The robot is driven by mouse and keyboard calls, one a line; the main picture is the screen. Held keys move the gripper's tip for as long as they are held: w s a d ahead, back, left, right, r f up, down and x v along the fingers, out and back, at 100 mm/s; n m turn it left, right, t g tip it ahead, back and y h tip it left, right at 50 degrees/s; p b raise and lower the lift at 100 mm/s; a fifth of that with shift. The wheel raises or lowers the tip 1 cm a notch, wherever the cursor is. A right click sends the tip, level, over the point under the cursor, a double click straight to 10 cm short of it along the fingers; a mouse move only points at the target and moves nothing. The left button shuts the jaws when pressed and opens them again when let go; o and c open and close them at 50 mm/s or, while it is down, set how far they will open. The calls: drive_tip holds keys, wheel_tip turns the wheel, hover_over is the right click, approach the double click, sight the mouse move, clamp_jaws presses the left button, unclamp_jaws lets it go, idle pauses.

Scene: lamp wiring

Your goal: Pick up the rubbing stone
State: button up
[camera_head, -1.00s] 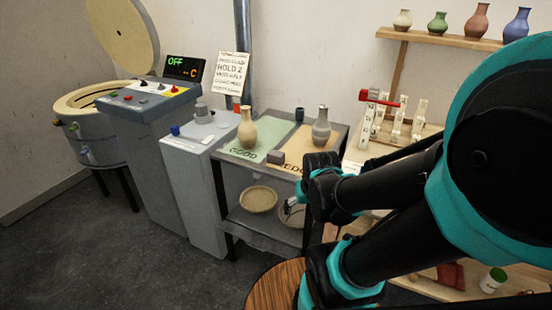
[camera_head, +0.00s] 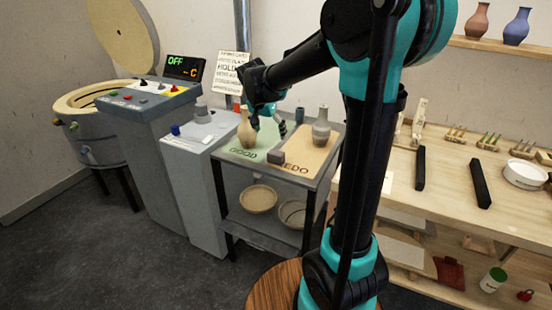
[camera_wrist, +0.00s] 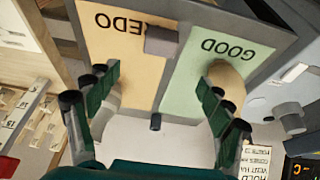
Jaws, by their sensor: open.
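A small grey-brown block (camera_head: 276,157), which looks like the rubbing stone, lies at the front edge of the table between the GOOD and REDO mats. In the wrist view the block (camera_wrist: 161,41) shows at top centre, fully visible. My gripper (camera_head: 268,123) is over the back part of the table, behind and above the block. In the wrist view my gripper's fingers (camera_wrist: 160,80) are spread wide and empty, with the block beyond the gap between the fingertips.
A tan vase (camera_head: 246,132) stands on the green GOOD mat and a grey vase (camera_head: 321,127) on the REDO mat, flanking my fingers. A small dark cup (camera_head: 299,116) stands at the back. Bowls (camera_head: 258,199) sit on the lower shelf. A control box (camera_head: 150,105) stands left.

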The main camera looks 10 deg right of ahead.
sight(276, 153)
drive_tip(key=x, duration=1.4)
drive_tip(key=shift+s+a+f, duration=0.1)
drive_tip(key=shift+s+f, duration=0.05)
drive_tip(key=shift+f, duration=0.1)
drive_tip(key=c, duration=1.6)
drive_tip(key=shift+r, duration=0.15)
wheel_tip(276, 153, up, 20)
drive_tip(key=shift+f, duration=0.1)
